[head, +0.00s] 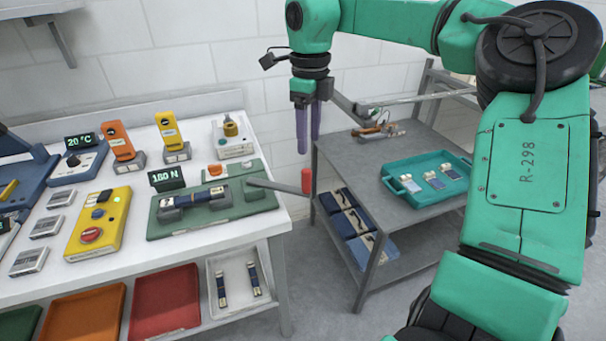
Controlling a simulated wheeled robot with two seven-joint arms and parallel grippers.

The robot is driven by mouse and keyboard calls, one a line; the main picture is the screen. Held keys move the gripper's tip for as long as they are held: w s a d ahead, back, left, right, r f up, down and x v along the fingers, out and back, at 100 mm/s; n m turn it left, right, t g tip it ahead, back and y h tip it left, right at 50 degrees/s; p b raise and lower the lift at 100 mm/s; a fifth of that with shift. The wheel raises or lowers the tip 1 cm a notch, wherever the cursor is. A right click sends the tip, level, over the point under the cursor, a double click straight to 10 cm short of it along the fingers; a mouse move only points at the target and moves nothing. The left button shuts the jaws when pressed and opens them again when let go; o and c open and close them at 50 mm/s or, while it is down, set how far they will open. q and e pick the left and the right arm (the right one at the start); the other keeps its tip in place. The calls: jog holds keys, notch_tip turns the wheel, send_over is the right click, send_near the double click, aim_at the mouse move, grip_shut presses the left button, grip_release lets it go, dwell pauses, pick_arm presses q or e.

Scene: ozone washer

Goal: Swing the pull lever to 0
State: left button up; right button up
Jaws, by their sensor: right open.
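The pull lever (275,186) is a grey arm with a red grip (306,181) at its end. It sticks out to the right from a green tester (215,222) on the white bench, past the bench's right edge. A dark cylindrical piece is clamped in the tester, and its small display (166,179) seems to read 160 N. My right gripper (309,142) points down, open and empty, with two purple fingers. In the picture it is just above the red grip, apart from it. My left gripper is not in view.
The white bench (262,232) also holds a yellow box with a red button (95,215), orange and yellow upright devices, and a temperature unit (78,162). A grey cart (345,150) with a teal tray (400,187) stands at right. Floor shows between bench and cart.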

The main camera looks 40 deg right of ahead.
aim_at(306, 170)
jog(key=f, duration=0.6)
jog(key=f+p, duration=0.1)
jog(key=f, duration=0.2)
jog(key=shift+w+a+f, duration=0.1)
jog(key=shift+w+a, duration=0.1)
jog(key=shift+a, duration=0.05)
notch_tip(306, 170, down, 2)
jog(key=shift+d+f, duration=0.1)
jog(key=shift+d, duration=0.05)
jog(key=shift+s+f, duration=0.1)
jog(key=shift+s, duration=0.05)
grip_shut()
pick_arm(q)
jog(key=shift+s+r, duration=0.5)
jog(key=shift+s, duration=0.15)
